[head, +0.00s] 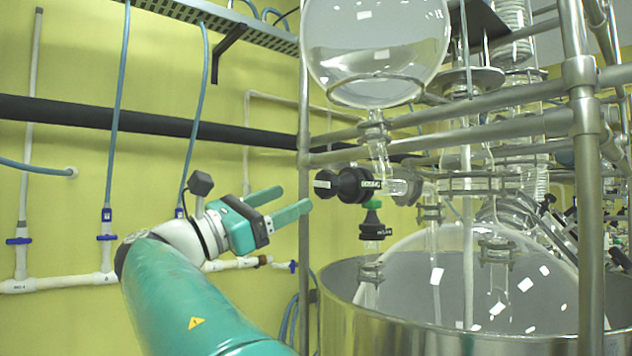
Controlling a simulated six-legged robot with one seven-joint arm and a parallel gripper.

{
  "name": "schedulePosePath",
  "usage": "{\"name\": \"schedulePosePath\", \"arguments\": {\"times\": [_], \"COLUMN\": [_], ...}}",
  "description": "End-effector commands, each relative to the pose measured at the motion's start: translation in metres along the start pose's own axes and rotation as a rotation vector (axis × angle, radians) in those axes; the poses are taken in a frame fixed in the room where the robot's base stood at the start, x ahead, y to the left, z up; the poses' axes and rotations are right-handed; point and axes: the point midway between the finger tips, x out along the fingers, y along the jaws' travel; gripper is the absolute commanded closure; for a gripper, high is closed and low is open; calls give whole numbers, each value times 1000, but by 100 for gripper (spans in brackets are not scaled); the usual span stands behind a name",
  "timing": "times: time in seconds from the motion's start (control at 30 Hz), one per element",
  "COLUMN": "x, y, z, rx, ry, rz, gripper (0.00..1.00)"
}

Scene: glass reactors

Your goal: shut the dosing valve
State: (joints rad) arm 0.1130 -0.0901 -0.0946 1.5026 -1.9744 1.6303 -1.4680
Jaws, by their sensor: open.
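The dosing valve (354,185) is a black knob with a white-marked end and white lettering on its collar. It sits on the glass pipework below the round glass vessel (374,50). My gripper (295,199) is left of the valve, its two green fingers spread and pointing right towards the knob. The fingers are empty and a short gap separates them from the knob in the picture. The exact depth between them cannot be told. The lettering on the collar is too small to read surely.
A smaller black valve with a green top (373,226) hangs just below the dosing valve. A vertical steel post (304,250) stands close to my fingertips. Steel rails (460,103) and a large metal-walled bath (375,325) lie to the right. Blue-handled pipes (107,237) line the yellow wall.

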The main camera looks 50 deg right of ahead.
Motion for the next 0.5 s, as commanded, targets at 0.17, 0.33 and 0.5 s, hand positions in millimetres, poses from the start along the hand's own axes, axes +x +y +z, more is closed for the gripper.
{"name": "schedulePosePath", "arguments": {"times": [0.17, 0.33, 0.5], "x": [35, 67, 94], "y": [1, 2, 4], "z": [-1, -1, -1], "rx": [-1, -1, -1], "ry": [1, 1, 2], "rz": [-2, -1, 0], "gripper": [33, 33, 33]}}
